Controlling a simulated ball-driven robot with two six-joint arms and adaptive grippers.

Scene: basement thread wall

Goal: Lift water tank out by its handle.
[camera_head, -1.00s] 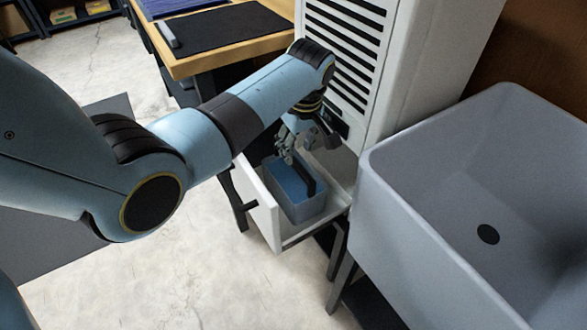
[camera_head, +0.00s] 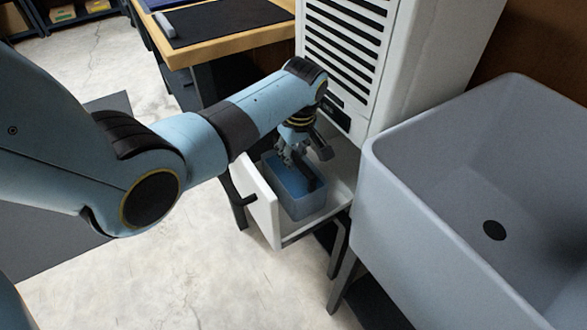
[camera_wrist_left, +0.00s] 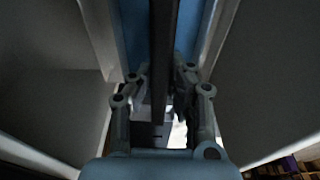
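The water tank (camera_head: 302,207) is a blue-grey open box sitting in the pulled-out white drawer (camera_head: 263,205) of the white machine. Its dark bar handle (camera_head: 314,184) runs across the top, and blue shows inside the tank. My left gripper (camera_head: 291,162) points down at the tank's top, over the handle. In the left wrist view the handle (camera_wrist_left: 163,60) runs between the two fingers (camera_wrist_left: 162,100), which stand apart on either side of it. The fingertips are hard to make out there. My right gripper is not in view.
The white machine (camera_head: 345,55) with dark slats rises behind the drawer. A large grey sink (camera_head: 430,205) stands close on the right. A wooden table (camera_head: 235,43) with a black mat (camera_head: 215,22) is at the back left. Bare floor (camera_head: 180,270) lies in front.

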